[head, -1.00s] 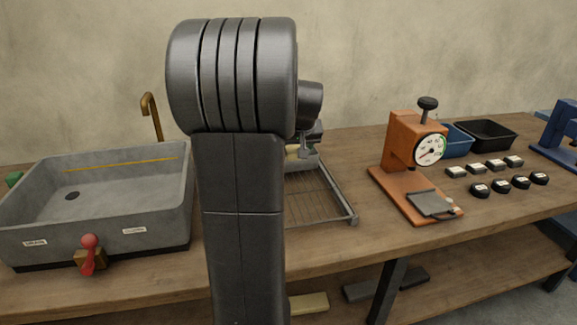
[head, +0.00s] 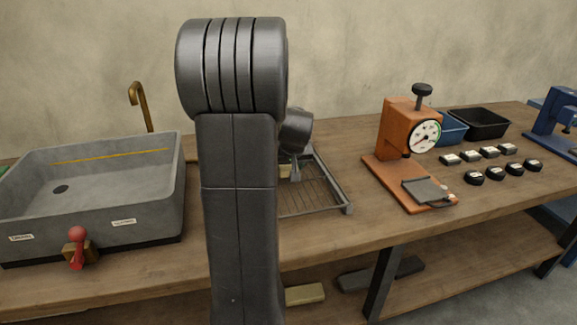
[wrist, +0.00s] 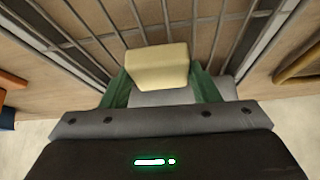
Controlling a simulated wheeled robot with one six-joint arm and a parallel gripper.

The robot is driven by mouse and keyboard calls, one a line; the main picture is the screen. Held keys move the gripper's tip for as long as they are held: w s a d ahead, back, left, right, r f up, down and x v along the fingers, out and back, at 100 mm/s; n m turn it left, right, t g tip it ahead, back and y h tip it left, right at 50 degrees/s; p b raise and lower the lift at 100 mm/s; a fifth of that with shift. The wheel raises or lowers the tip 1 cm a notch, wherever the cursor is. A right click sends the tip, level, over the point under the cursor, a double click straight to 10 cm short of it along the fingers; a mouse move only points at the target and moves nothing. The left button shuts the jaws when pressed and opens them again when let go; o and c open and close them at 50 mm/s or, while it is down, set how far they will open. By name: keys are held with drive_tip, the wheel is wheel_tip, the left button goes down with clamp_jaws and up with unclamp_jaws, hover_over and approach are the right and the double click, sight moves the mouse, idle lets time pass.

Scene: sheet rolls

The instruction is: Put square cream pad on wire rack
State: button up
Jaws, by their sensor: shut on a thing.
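The cream pad (wrist: 157,66) is held between the green fingers of my gripper (wrist: 160,82) in the wrist view. It looks like a thick square block. In the head view a small piece of the pad (head: 285,171) shows beside my arm, over the far part of the wire rack (head: 315,196). My gripper is shut on the pad and points down. The rack's bars (wrist: 196,30) pass behind the pad in the wrist view; I cannot tell whether the pad touches them. My arm hides the rack's left part in the head view.
A grey sink (head: 120,190) with a red-handled tap stands left of my arm. An orange dial press (head: 405,130) stands right of the rack. Further right are several small blocks and black knobs, a blue bin (head: 452,128) and a black bin (head: 480,122).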

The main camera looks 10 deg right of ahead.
drive_tip(key=shift+f, duration=0.15)
drive_tip(key=o, duration=1)
drive_tip(key=shift+o, duration=0.2)
drive_tip(key=shift+s+r, duration=0.15)
drive_tip(key=shift+r, duration=0.4)
drive_tip(key=p+v, duration=0.1)
drive_tip(key=v, duration=1)
drive_tip(key=shift+s+r, duration=0.1)
